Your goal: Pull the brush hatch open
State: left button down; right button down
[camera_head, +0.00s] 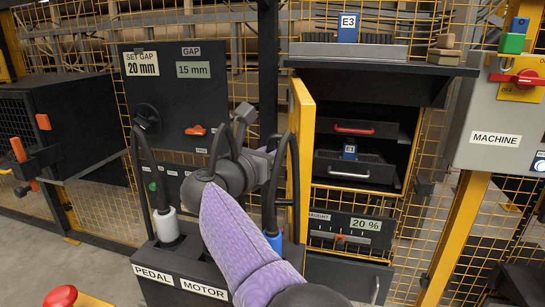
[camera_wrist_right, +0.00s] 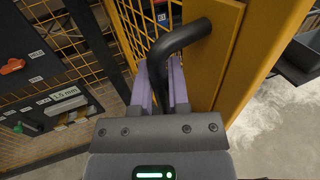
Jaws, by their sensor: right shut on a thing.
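The brush hatch (camera_head: 302,140) is a yellow door, swung out and seen nearly edge-on at the left of an open dark cabinet. Its yellow panel also fills the upper right of the wrist view (camera_wrist_right: 215,60). A black bent bar handle (camera_wrist_right: 185,36) stands out from the panel. My right gripper (camera_wrist_right: 163,78) has its two lavender fingers on either side of the handle and is shut on it. In the head view my right arm hides part of the hatch's left side. My left gripper is not in view.
Inside the cabinet are a drawer with a red handle (camera_head: 353,129) and a tray with a silver handle (camera_head: 349,174). A dark control panel (camera_head: 178,100) stands left, a pedal and motor box (camera_head: 180,282) below. A grey machine box (camera_head: 500,120) stands right.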

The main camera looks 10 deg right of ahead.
jog(key=shift+f, duration=0.1)
jog(key=c, duration=0.6)
grip_release()
jog(key=shift+s+a, duration=0.2)
jog(key=shift+c, duration=0.2)
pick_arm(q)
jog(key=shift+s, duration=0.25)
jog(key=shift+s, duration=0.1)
pick_arm(e)
jog(key=s+a+p, duration=0.1)
jog(key=s+a+r+p, duration=0.1)
jog(key=p, duration=0.1)
jog(key=shift+s, duration=0.2)
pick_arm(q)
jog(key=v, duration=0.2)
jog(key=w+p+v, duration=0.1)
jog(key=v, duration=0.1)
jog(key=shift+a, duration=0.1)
pick_arm(e)
jog(key=v, duration=0.6)
jog(key=shift+s+a+f, duration=0.2)
jog(key=shift+a+f, duration=0.1)
jog(key=shift+f, duration=0.15)
